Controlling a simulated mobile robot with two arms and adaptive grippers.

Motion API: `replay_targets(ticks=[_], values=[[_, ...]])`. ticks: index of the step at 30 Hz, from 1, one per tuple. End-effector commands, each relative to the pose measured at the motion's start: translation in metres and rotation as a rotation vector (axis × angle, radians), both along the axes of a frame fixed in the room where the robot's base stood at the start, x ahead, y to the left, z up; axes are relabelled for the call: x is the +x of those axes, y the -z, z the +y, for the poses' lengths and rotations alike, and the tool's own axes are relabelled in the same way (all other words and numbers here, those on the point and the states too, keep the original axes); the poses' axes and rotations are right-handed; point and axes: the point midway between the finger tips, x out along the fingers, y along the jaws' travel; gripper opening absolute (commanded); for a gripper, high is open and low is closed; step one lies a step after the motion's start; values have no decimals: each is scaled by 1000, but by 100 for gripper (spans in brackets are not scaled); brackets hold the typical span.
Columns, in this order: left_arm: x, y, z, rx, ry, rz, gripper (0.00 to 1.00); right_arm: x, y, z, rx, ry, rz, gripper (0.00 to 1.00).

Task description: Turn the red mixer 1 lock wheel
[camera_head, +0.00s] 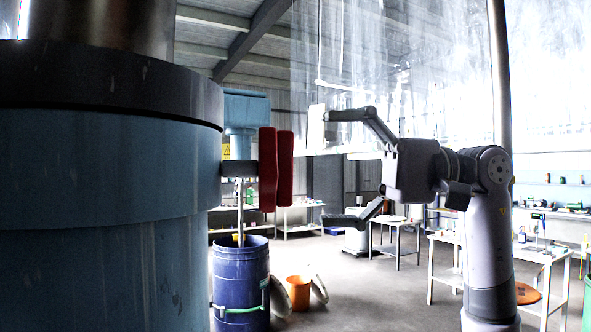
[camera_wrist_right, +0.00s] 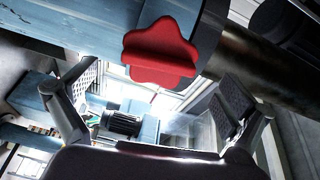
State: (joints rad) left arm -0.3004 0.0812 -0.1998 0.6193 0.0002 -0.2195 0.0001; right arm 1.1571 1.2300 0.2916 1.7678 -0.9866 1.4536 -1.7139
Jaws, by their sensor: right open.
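The red lock wheel (camera_head: 275,170) is seen nearly edge-on in the head view, as two upright red slabs beside the large blue column (camera_head: 105,200). In the right wrist view the lobed red wheel (camera_wrist_right: 160,52) shows its face, at the top middle. My right gripper (camera_head: 325,166) is open and empty, to the right of the wheel and apart from it, with its fingers spread above and below the wheel's height. In the right wrist view its two fingers (camera_wrist_right: 155,98) stand wide on either side, with the wheel beyond them. My left gripper is not in view.
A blue drum (camera_head: 240,285) stands on the floor below the wheel, with an orange bucket (camera_head: 298,292) to its right. Work tables (camera_head: 500,252) stand at the right and behind. A clear curtain (camera_head: 400,60) hangs behind my right arm. The air between gripper and wheel looks free.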

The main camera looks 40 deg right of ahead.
Motion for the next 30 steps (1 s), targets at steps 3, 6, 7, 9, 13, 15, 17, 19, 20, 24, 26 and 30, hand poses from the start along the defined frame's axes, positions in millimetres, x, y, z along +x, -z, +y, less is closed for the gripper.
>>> replay_targets(ticks=[3,6,7,9,13,15,17,19,20,24,26,30], values=[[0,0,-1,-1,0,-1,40,-15,0,-21,4,1,1,99],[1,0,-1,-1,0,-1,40,-26,0,-35,2,1,0,99],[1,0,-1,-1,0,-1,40,-29,0,-38,2,1,0,99],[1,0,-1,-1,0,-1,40,-34,0,-45,1,0,0,99],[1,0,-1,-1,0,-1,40,-39,0,-50,-1,-2,1,99],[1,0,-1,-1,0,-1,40,-40,0,-52,0,-2,0,99],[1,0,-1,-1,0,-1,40,-40,0,-52,0,-2,0,99],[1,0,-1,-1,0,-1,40,-40,0,-52,-1,-2,1,99],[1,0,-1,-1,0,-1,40,-40,0,-52,-1,-1,1,99],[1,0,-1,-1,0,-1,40,-40,0,-51,-1,-1,1,99],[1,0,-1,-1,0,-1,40,-40,0,-51,-1,-1,1,99],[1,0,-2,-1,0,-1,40,-40,0,-51,-1,-1,1,99]])
